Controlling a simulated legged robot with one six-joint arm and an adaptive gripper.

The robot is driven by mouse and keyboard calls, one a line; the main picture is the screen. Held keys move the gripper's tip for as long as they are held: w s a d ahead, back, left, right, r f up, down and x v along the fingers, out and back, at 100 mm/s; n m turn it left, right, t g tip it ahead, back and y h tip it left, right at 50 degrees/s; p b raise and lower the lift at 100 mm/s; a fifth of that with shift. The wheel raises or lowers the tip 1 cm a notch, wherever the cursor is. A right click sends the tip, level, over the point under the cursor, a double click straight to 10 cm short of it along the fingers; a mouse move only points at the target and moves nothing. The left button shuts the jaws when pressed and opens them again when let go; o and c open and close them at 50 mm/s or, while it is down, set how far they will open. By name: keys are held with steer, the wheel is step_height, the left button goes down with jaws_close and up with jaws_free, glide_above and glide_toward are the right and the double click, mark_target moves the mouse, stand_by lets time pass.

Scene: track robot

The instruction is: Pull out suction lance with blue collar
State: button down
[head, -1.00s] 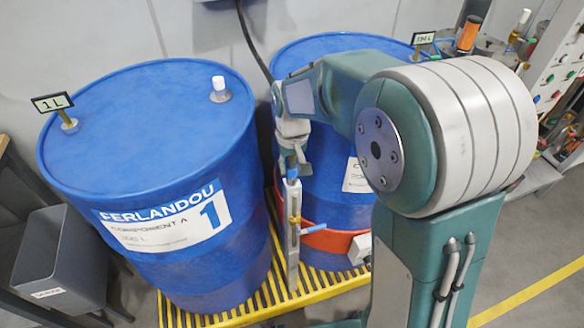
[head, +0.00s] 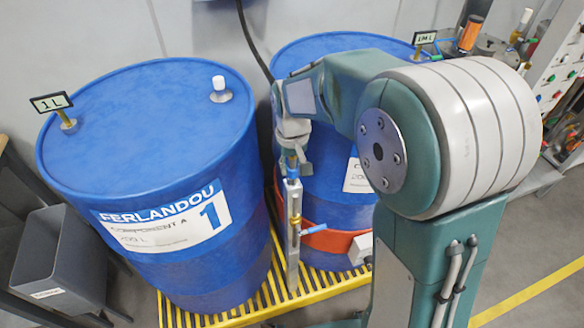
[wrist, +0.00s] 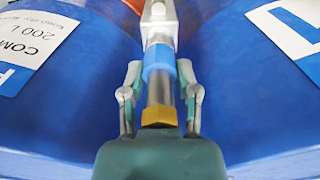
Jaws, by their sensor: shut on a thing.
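The suction lance (wrist: 159,92) is a bright steel tube with a blue collar (wrist: 157,62) and a brass hex nut (wrist: 159,117) at the end near my palm. My gripper (wrist: 160,78) has its fingers on both sides of the tube beside the collar and is shut on the lance. In the head view my gripper (head: 294,160) points down between the two drums, and the blue collar (head: 291,172) shows just below it. The collar end meets a narrow grey upright holder (head: 293,235), which hides the lower part of the lance.
A blue drum marked 1 (head: 150,130) stands close on the left. A second blue drum (head: 335,200) with an orange band (head: 328,240) stands behind right. Both stand on a yellow slatted grate (head: 240,305). A grey bin (head: 60,265) is at far left.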

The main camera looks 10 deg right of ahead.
steer(key=shift+s+d+f, duration=0.15)
steer(key=shift+s+f, duration=0.1)
steer(key=shift+s, duration=0.05)
stand_by(0.4)
steer(key=shift+w+d+r, duration=0.1)
steer(key=shift+r, duration=1.95)
steer(key=shift+a+r, duration=0.2)
steer(key=shift+r, duration=0.7)
